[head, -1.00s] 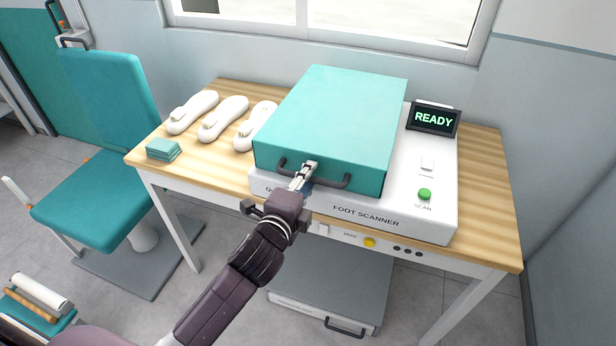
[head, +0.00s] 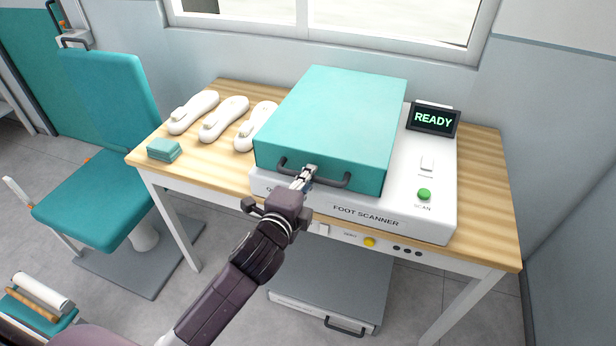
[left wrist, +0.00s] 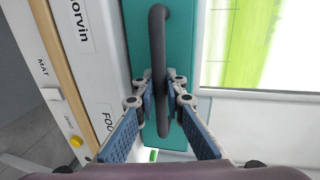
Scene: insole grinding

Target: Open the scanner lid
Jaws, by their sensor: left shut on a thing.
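The foot scanner (head: 440,210) is a white box on a wooden table, with a teal lid (head: 335,110) lying closed on top. A dark bar handle (head: 336,184) runs along the lid's front face. My left gripper (head: 308,173) is at the middle of this handle and shut on it. In the left wrist view the two blue-padded fingers (left wrist: 165,100) sit on either side of the dark handle (left wrist: 158,40), against the teal lid front (left wrist: 182,45). My right gripper is not in view.
A window is behind; a teal chair (head: 100,120) stands left.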

